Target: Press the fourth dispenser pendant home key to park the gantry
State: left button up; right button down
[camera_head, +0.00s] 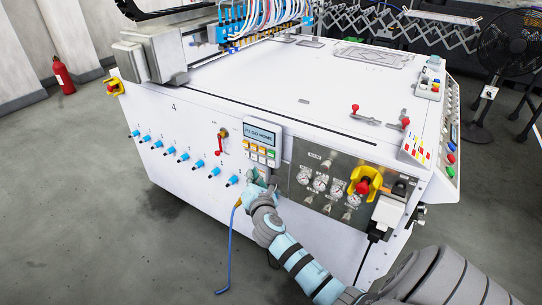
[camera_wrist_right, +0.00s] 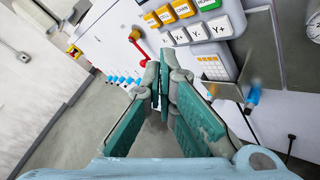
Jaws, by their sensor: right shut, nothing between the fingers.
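The pendant (camera_head: 263,143) hangs on the front of the white machine marked 4 (camera_head: 174,107). It has a lit screen above rows of orange, white and green keys. In the right wrist view, the pendant's lower part (camera_wrist_right: 238,18) fills the top, with orange keys (camera_wrist_right: 183,8) and white keys (camera_wrist_right: 200,30); its upper part is cut off. My right gripper (camera_head: 261,178) is just below the pendant in the head view. In the wrist view its fingers (camera_wrist_right: 155,75) are together and empty, below and left of the keys. I cannot tell any contact. My left gripper is out of view.
A red lever (camera_head: 219,140) is left of the pendant, and several blue fittings (camera_head: 183,157) line the front. Right of the pendant is a gauge panel (camera_head: 322,182) with a red knob on yellow (camera_head: 366,182). A blue hose (camera_head: 231,255) hangs below my right gripper.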

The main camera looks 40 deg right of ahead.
aim_at(271, 154)
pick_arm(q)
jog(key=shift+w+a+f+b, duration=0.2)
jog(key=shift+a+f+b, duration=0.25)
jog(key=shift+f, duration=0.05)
pick_arm(e)
jog(key=w+d, duration=0.1)
jog(key=d, duration=0.5)
jog(key=shift+w, duration=0.4)
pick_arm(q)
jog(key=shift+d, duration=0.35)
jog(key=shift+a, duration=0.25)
pick_arm(e)
jog(key=shift+d, duration=0.2)
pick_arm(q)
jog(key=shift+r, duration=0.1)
pick_arm(e)
jog(key=shift+w+d, duration=0.1)
jog(key=shift+d, duration=0.15)
